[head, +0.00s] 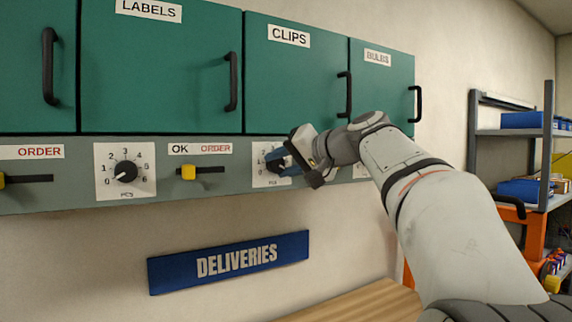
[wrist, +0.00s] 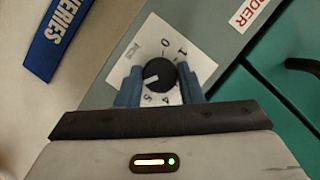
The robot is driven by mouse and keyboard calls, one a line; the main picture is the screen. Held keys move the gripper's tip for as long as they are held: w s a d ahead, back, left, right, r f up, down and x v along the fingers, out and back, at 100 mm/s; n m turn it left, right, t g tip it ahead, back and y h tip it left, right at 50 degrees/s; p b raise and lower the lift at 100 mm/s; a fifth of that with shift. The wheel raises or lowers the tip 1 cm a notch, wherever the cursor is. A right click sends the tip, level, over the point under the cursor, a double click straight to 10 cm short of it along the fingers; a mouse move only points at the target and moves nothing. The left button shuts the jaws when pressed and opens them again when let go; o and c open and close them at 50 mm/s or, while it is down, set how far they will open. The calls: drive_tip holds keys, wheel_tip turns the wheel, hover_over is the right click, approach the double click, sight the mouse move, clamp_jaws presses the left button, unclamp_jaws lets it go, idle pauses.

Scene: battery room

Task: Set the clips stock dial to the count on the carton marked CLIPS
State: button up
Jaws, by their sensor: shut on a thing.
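The clips stock dial is a black knob on a white number plate (head: 262,168) below the green CLIPS cupboard (head: 296,80). My gripper (head: 283,162) covers much of it in the head view. In the wrist view the knob (wrist: 160,75) sits between the blue fingers of my gripper (wrist: 159,88), which is shut on it. The plate shows turned there, with 0, 1, 4 and 5 readable. No carton marked CLIPS is in view.
A LABELS dial (head: 125,171) and a yellow OK/ORDER slider (head: 189,172) are on the rail to the left. Black door handles (head: 344,95) stick out above. A blue DELIVERIES sign (head: 228,262) hangs below, over a wooden surface (head: 365,303). Shelves (head: 510,132) stand at right.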

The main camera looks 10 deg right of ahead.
drive_tip(key=shift+r, duration=0.2)
drive_tip(key=o, duration=0.9)
drive_tip(key=shift+f, duration=0.1)
drive_tip(key=shift+o, duration=0.3)
drive_tip(key=v, duration=0.7)
drive_tip(key=shift+s+d+b, duration=0.25)
drive_tip(key=shift+s+b, duration=0.05)
drive_tip(key=shift+b, duration=0.15)
drive_tip(key=shift+f, duration=0.1)
